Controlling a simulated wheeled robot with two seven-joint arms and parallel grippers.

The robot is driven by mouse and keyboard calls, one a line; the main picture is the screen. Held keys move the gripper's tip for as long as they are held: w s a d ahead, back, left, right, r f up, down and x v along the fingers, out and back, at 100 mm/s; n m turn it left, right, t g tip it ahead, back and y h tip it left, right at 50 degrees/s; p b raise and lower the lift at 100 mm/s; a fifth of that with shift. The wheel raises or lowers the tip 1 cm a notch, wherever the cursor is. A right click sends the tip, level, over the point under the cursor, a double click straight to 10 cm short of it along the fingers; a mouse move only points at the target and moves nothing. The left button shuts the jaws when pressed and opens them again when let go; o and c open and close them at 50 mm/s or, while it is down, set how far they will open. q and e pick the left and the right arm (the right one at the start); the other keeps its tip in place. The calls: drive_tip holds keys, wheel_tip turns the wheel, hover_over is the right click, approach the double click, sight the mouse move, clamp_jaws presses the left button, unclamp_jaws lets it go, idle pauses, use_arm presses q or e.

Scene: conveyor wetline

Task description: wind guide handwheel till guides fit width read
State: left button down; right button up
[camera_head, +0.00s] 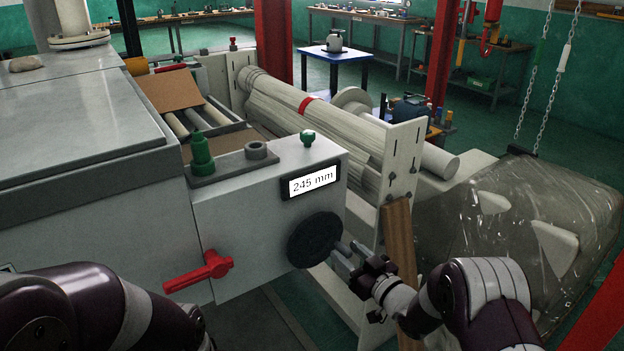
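The guide handwheel is a black disc (314,239) on the front of the pale machine housing. A display (312,182) above it reads 245 mm. My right gripper (342,256) is just right of the handwheel, its fingers pointing at the wheel's right edge near a small grey handle. I cannot tell whether the fingers touch or close on that handle. My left arm (95,310) shows at the lower left; its gripper is out of view. A brown carton (168,91) lies at the rollers behind the housing; which parts are the guides is unclear.
A red lever (200,272) sticks out of the housing's lower left. Green knobs (202,154) stand on top. A blue table (338,56) stands behind.

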drive_tip(key=s+d+f+m+g+h+p, duration=0.2)
drive_tip(key=s+d+f+m+g+h, duration=0.2)
drive_tip(key=s+d+f+g+h, duration=0.8)
drive_tip(key=s+d+r+m+g, duration=0.1)
drive_tip(key=s+r, duration=0.1)
drive_tip(key=s, duration=0.4)
drive_tip(key=s+r+m+y, duration=0.1)
drive_tip(key=s+r, duration=0.2)
drive_tip(key=s, duration=0.3)
drive_tip(key=s+d+r+m+g, duration=0.1)
drive_tip(key=s+r, duration=0.1)
drive_tip(key=s, duration=0.3)
wheel_tip(320, 180, up, 20)
drive_tip(key=a+p, duration=0.2)
drive_tip(key=p, duration=1.4)
drive_tip(key=shift+s+t, duration=0.35)
drive_tip(key=shift+t, duration=0.05)
